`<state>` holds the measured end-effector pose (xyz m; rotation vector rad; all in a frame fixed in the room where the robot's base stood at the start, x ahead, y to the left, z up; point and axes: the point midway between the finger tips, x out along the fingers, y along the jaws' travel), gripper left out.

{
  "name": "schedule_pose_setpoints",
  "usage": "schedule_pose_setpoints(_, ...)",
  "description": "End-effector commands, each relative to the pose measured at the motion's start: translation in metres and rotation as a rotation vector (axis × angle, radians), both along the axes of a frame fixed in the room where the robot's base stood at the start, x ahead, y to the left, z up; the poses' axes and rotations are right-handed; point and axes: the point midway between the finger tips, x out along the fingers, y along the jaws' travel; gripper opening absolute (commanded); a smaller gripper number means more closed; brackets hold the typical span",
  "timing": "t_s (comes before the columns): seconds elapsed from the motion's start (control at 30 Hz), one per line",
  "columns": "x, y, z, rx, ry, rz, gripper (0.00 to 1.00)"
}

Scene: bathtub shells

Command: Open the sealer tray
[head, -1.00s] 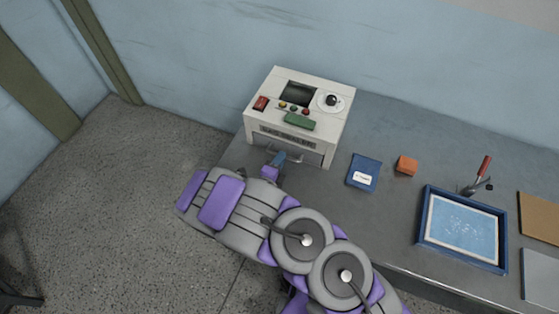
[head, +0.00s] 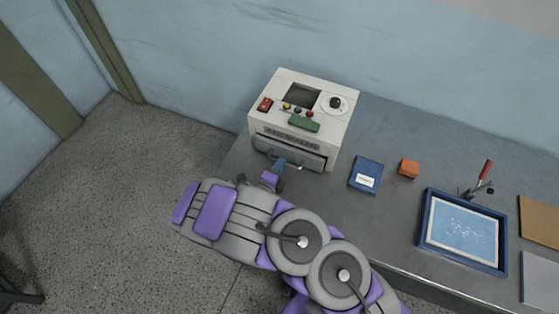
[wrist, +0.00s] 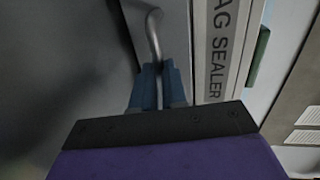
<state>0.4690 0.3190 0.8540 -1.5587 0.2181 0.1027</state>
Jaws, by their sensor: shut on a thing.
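The bag sealer (head: 330,120) is a white box with a dark screen, buttons and a knob at the back left of the bench. Its tray (head: 310,157) is low on the front, under the label, and stands out a little from the body. The tray's metal bar handle (wrist: 154,35) runs between my blue fingers in the wrist view. My gripper (head: 279,164) is shut on this handle at the sealer's front; it also shows in the wrist view (wrist: 158,72). The tray's inside is not clearly visible.
A blue-framed panel (head: 463,232) and a red-handled tool (head: 484,175) are farther right. Open floor (head: 130,180) lies left of the bench.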

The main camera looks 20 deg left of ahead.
Motion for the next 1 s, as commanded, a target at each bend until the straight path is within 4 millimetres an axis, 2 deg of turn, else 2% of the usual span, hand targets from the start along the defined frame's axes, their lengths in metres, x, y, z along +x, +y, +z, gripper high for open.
schedule_pose_setpoints(0.03,-0.01,-0.007,-0.001,-0.012,0.013,-0.011,0.0)
schedule_pose_setpoints(0.4,-0.093,-0.001,0.0,-0.011,0.017,-0.008,0.0)
schedule_pose_setpoints(0.6,-0.131,0.0,-0.002,-0.01,0.018,-0.012,0.0)
schedule_pose_setpoints(0.8,-0.153,0.003,-0.002,-0.008,0.014,-0.013,0.0)
schedule_pose_setpoints(1.0,-0.161,0.003,-0.004,-0.008,0.013,-0.017,0.0)
